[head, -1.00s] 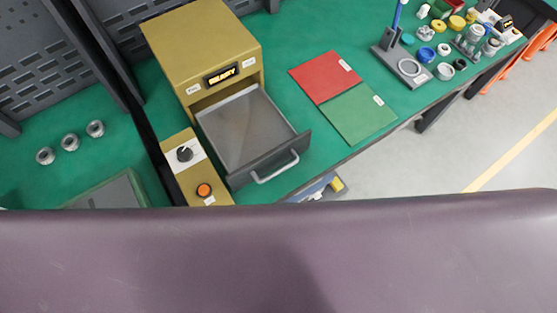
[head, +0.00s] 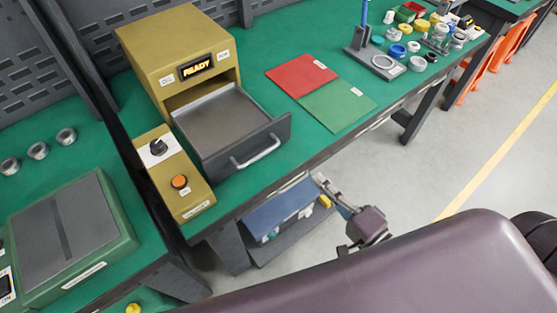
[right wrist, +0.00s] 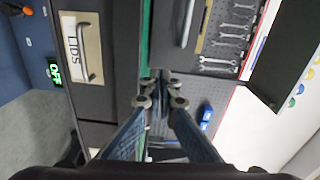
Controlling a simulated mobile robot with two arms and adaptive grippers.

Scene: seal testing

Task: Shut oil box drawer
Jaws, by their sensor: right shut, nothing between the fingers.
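The oil box (head: 165,60) is a mustard-yellow cabinet on the green bench, with a display reading READY. Its grey drawer (head: 222,118) is pulled well out and looks empty. The silver handle (head: 256,152) is on its dark front; a handle on a dark panel, probably this one, also shows in the right wrist view (right wrist: 187,22). My right gripper (head: 320,180) is in front of the bench edge, right of and nearer than the drawer, apart from the handle. Its fingers are together and empty in the right wrist view (right wrist: 160,88). My left gripper is not in view.
A yellow control box (head: 170,175) with a knob and orange button stands left of the drawer. Red (head: 302,74) and green (head: 338,104) mats lie to its right. The bench edge is close below the drawer. A drawer labelled LIDS (right wrist: 80,48) shows in the right wrist view.

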